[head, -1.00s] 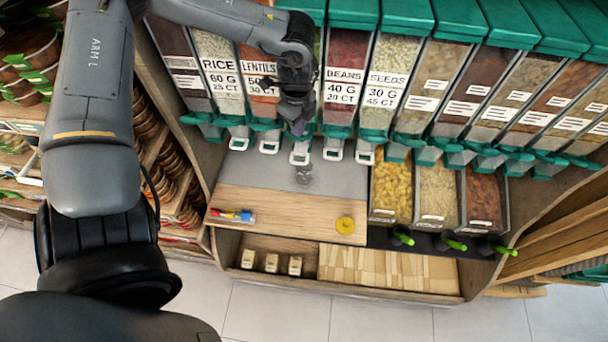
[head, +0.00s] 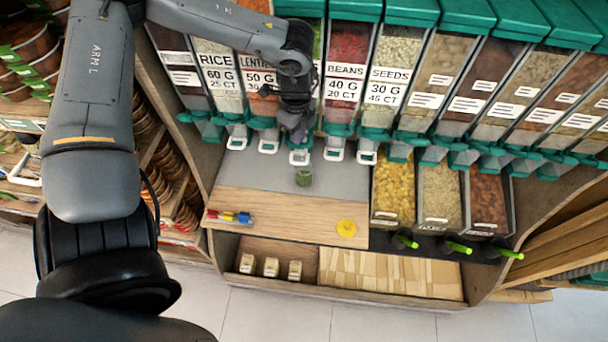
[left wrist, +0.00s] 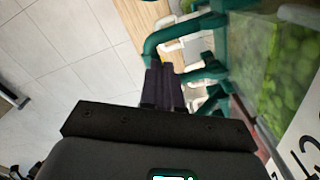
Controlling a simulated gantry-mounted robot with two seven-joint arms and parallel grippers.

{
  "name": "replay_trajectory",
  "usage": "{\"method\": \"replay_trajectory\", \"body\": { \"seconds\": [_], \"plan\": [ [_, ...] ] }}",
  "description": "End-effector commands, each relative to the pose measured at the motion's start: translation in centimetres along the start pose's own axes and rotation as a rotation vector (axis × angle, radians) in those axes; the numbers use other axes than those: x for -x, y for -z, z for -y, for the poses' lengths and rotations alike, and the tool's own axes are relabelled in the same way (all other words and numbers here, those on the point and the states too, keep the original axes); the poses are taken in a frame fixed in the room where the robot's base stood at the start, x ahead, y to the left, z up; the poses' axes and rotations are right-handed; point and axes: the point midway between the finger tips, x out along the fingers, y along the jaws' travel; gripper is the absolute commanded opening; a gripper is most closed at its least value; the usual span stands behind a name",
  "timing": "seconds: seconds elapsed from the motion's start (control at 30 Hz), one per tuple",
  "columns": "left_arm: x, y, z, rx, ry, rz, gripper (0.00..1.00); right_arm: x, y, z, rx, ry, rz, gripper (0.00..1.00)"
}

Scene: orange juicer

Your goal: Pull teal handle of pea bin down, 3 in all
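The pea bin (head: 317,45) stands between the lentils and beans bins, mostly hidden behind my left arm. Its green contents also show in the left wrist view (left wrist: 285,75). A teal handle (left wrist: 155,45) crosses just beyond the fingertips. My left gripper (head: 298,138) is in front of the pea bin's dispenser, fingers pointing down. In the left wrist view its dark fingers (left wrist: 158,72) lie side by side, shut, with the tips at the teal handle. Whether they press or only touch it is unclear. A small cup (head: 303,177) with green contents stands below the white spout piece (head: 299,157). My right gripper is not in view.
Beans (head: 345,80) and seeds (head: 393,80) bins stand close on the right, rice (head: 220,75) on the left. Markers (head: 230,216) and a yellow roll (head: 346,228) lie on the wooden counter (head: 280,212). The grey shelf around the cup is mostly clear.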

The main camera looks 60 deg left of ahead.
Motion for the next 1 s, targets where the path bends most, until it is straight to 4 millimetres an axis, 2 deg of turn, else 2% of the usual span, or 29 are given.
{"method": "replay_trajectory", "body": {
  "seconds": [0.43,1.0],
  "plan": [
    [0.4,-0.1,0.0,0.000,-0.001,0.001,0.00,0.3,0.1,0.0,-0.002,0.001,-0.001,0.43],
    [5.2,-0.4,0.7,-0.001,-0.001,0.000,0.00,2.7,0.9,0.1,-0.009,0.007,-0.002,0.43]
  ]
}}
